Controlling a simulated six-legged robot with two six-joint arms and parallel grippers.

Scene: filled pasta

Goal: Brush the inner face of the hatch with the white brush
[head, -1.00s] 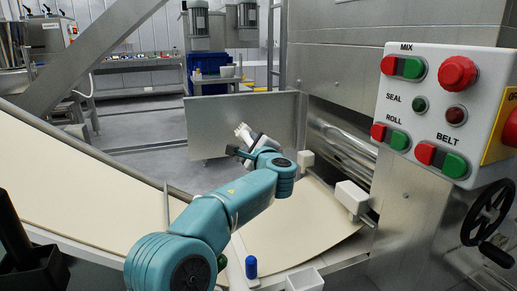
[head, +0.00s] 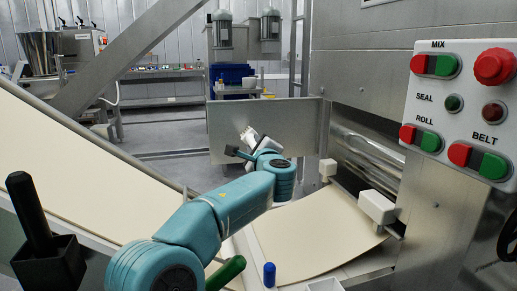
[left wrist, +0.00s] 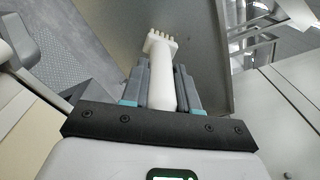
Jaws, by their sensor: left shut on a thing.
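The hatch (head: 222,122) is a flat grey steel panel standing open beside the machine, beyond my left arm in the head view. The grey hatch panel (left wrist: 195,35) is just beyond the bristles. I cannot tell whether they touch it. My right gripper is out of view.
A control panel with red and green buttons (head: 460,110) is at right. Steel rollers (head: 365,160) and white blocks (head: 376,207) are right of the hatch. A dough sheet (head: 310,235) lies below. A black holder (head: 48,262), green handle (head: 226,272) and blue-capped item (head: 269,275) are in front.

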